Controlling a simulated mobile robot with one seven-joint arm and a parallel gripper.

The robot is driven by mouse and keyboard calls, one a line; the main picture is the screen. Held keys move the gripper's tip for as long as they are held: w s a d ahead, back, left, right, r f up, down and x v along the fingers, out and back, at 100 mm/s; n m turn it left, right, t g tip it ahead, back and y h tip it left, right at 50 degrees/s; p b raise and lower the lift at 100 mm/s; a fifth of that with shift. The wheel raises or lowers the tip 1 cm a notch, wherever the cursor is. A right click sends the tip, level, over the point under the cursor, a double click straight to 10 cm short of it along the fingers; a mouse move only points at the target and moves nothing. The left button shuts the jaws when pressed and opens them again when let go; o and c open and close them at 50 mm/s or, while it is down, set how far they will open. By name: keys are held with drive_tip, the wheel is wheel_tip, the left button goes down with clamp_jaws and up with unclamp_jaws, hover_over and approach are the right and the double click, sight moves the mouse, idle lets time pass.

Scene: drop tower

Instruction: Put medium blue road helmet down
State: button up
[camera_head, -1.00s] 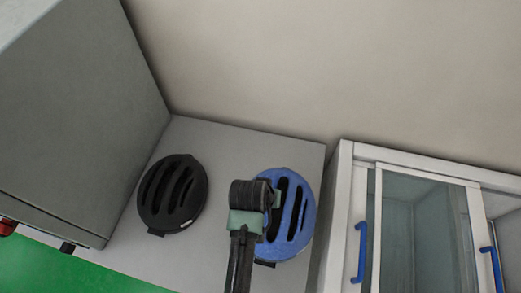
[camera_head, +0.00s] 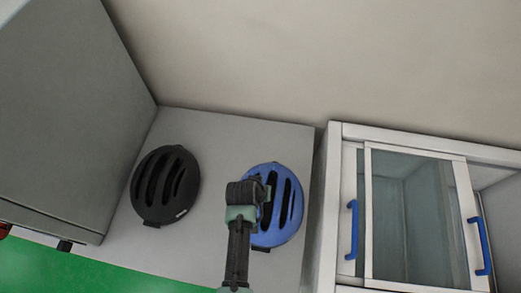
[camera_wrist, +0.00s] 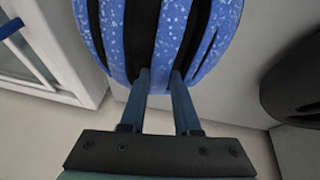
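The blue speckled helmet (camera_head: 288,212) with dark vent slots is over the right part of the grey surface (camera_head: 220,137) in the head view. It also shows close up at the top of the wrist view (camera_wrist: 207,42). My gripper (camera_wrist: 160,75) has its two fingers in neighbouring vent slots, one on each side of a blue rib, and looks shut on that rib. In the head view my gripper (camera_head: 262,200) covers the helmet's left part. I cannot tell whether the helmet's underside touches the surface.
A black helmet (camera_head: 165,186) lies to the left on the same surface. A tall grey box-like unit (camera_head: 70,110) stands at the left. A glass-fronted white cabinet (camera_head: 415,150) with blue handles stands at the right. Bare surface shows between and behind the helmets.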

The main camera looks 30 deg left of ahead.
drive_tip(key=o, duration=0.5)
drive_tip(key=shift+c, duration=0.2)
drive_tip(key=v, duration=1.2)
drive_tip(key=w+r+m+t+y, duration=0.1)
drive_tip(key=w+r+t, duration=0.2)
drive_tip(key=w+r, duration=0.5)
drive_tip(key=w+r+t+y, duration=0.1)
drive_tip(key=w+r+t, duration=0.3)
drive_tip(key=r, duration=0.7)
drive_tip(key=w+d+r+m+t, duration=0.1)
drive_tip(key=w+d+r+t, duration=0.15)
drive_tip(key=r, duration=0.55)
drive_tip(key=w+d+r+t, duration=0.1)
drive_tip(key=w+r+t, duration=0.15)
drive_tip(key=r, duration=0.55)
drive_tip(key=s+d+r+t+h, duration=0.1)
drive_tip(key=s+d+r+t, duration=0.2)
drive_tip(key=r, duration=0.8)
drive_tip(key=s+d+r+m+t, duration=0.1)
drive_tip(key=s+d+r+t, duration=0.2)
drive_tip(key=r, duration=0.8)
drive_tip(key=s+d+r+m+t+h, duration=0.1)
drive_tip(key=s+d+r+t, duration=0.3)
drive_tip(key=s+r, duration=0.3)
wheel_tip(320, 180, up, 4)
drive_tip(key=shift+r+t+h, duration=0.15)
drive_tip(key=shift+t+h, duration=0.15)
drive_tip(key=shift+t, duration=0.1)
